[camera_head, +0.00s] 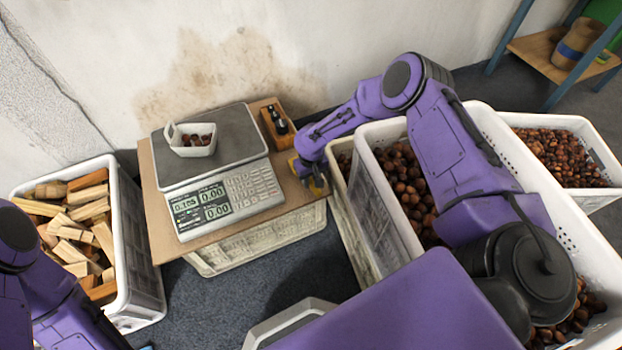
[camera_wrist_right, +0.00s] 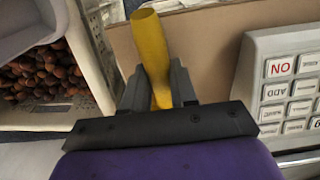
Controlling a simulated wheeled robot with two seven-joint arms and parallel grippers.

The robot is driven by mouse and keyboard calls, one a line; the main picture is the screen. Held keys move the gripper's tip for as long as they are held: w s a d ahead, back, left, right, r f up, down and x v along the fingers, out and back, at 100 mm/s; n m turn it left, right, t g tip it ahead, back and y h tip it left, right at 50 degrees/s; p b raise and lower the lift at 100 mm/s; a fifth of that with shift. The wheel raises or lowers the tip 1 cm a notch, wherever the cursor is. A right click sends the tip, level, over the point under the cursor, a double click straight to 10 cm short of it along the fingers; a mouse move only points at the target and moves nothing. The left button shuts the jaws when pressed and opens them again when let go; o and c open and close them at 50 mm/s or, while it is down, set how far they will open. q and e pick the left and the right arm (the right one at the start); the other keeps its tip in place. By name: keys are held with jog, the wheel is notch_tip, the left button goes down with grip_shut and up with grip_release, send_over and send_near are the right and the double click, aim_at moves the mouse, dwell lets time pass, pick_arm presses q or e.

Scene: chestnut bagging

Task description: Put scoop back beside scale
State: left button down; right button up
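My right gripper (camera_head: 314,184) is low at the right edge of the wooden board, just right of the scale (camera_head: 225,200). In the right wrist view, its two dark fingers (camera_wrist_right: 158,88) stand close on both sides of a yellow handle (camera_wrist_right: 150,45), which I take to be the scoop's. Only a little yellow shows in the head view; the rest of the scoop is hidden. The scale's keypad also shows in the right wrist view (camera_wrist_right: 290,90). My left arm shows at the lower left of the head view, but its gripper is out of frame.
A white container (camera_head: 192,150) with chestnuts sits on the scale's plate. A crate of wood (camera_head: 140,250) is left; chestnut crates (camera_head: 375,200) are right, close to my right arm. Bare board (camera_head: 165,235) shows around the scale.

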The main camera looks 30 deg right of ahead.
jog(key=o, duration=0.4)
jog(key=shift+o, duration=0.2)
notch_tip(320, 180, up, 12)
jog(key=p, duration=0.3)
